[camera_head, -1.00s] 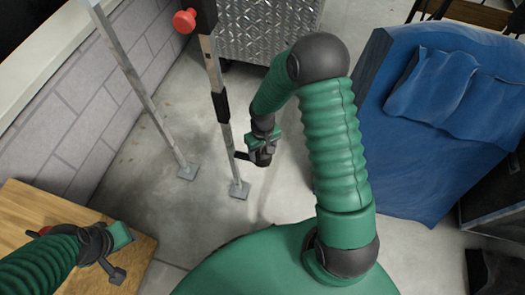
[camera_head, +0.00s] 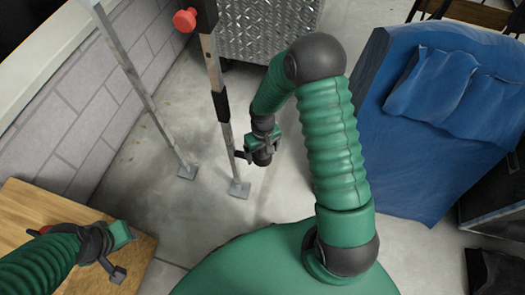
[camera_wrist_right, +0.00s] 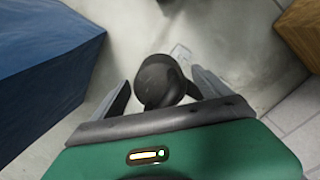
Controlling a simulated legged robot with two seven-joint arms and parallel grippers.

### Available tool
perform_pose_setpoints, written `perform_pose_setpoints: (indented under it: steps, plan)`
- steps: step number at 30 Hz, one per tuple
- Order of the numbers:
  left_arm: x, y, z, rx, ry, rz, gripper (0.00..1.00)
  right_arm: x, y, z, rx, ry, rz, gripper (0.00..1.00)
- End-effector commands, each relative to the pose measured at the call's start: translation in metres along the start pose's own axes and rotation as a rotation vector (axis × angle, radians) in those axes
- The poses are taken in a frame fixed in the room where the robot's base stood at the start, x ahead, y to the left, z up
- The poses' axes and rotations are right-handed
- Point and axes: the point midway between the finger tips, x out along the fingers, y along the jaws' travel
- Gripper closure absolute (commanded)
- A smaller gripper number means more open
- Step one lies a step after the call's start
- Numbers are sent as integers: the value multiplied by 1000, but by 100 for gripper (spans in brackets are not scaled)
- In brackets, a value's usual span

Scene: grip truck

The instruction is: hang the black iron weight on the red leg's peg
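The leg with the red knob (camera_head: 185,20) is a grey metal post (camera_head: 226,135) with a black sleeve and a foot plate on the floor. A short dark peg (camera_head: 242,156) sticks out to the right low on it. The black iron weight (camera_head: 262,158) is at the peg's outer end, below my right gripper (camera_head: 264,150). In the right wrist view the rounded weight (camera_wrist_right: 158,80) sits between two spread fingers (camera_wrist_right: 163,92), with a gap beside it. The gripper hides how the weight meets the peg. My left gripper (camera_head: 120,255) is open and empty at the lower left.
A second grey leg (camera_head: 150,105) stands to the left, near a block wall (camera_head: 90,95). A wooden surface (camera_head: 35,210) is at lower left. A blue-covered block (camera_head: 410,160) is at right, a diamond-plate case (camera_head: 260,30) behind. Floor around the leg is clear.

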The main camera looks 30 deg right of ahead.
Motion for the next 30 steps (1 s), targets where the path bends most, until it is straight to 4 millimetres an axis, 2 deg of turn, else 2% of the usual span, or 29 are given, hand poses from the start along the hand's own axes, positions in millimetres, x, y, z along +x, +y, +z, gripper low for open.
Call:
perform_pose_setpoints:
  steps: [6, 10, 14, 21, 24, 30]
  plan:
    - [0, 0, 0, 0, 0, 0, 64, 1, 0, 2, 0, -4, 0, 13]
    - [-7, 0, -2, 0, 0, 0, 64, -12, 0, 1, 1, -2, 0, 13]
    - [-23, 0, -5, 0, 0, 0, 64, -44, 1, 0, 2, 0, 1, 13]
    - [-53, 0, -12, 0, 0, 0, 64, -117, 1, -1, 1, 2, 1, 13]
    - [-62, 0, -15, 0, 0, 0, 64, -141, 1, -1, 1, 1, 1, 13]
    - [-69, 0, -16, 0, 0, 0, 64, -166, 0, -1, 0, 0, 0, 13]
